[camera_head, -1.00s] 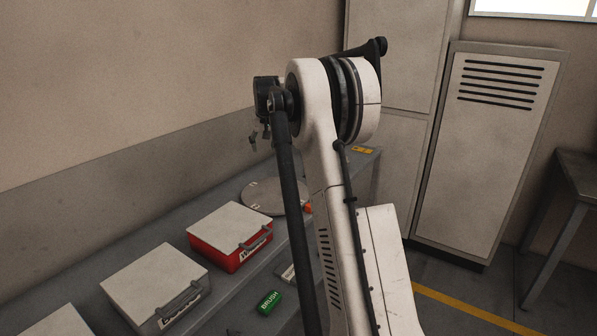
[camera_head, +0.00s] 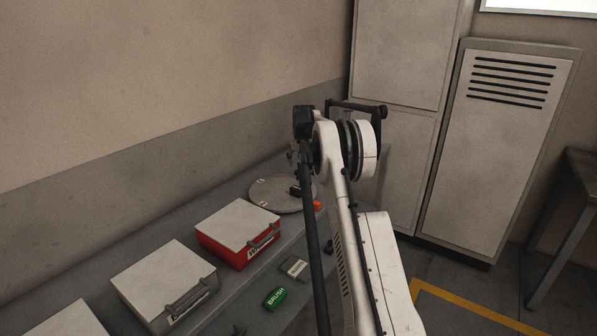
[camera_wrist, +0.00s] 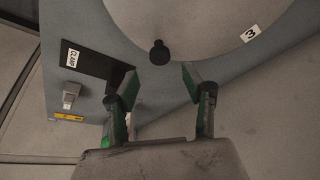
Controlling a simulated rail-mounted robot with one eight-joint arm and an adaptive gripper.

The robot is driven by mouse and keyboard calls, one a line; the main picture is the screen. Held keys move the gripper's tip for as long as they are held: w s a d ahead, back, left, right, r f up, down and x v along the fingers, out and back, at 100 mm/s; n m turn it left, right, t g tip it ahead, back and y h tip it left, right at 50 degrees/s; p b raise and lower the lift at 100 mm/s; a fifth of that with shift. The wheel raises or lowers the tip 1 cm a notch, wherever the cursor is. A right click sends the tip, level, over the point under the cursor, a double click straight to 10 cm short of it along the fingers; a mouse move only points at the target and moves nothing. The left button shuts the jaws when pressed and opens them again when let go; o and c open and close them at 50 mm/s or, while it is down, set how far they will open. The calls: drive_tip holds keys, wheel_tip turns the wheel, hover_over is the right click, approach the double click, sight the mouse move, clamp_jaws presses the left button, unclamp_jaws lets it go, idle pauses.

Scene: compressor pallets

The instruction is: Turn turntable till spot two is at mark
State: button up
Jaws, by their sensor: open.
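The turntable (camera_head: 268,199) is a round grey disc on the bench in the head view, partly behind my arm. In the wrist view the turntable (camera_wrist: 185,25) fills the top, with a white label "3" (camera_wrist: 250,33) near its rim at right. A black knob (camera_wrist: 158,52) stands at the disc's near edge. My gripper (camera_wrist: 160,74) is open and empty, its fingers on either side of and just short of the knob. In the head view its fingers are mostly hidden. I cannot make out a label for spot two or the mark.
A cabinet (camera_head: 500,140) stands beyond.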

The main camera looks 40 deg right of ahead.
sight(298, 171)
drive_tip(key=x, duration=0.6)
drive_tip(key=shift+w+f, duration=0.15)
drive_tip(key=shift+f, duration=0.1)
clamp_jaws()
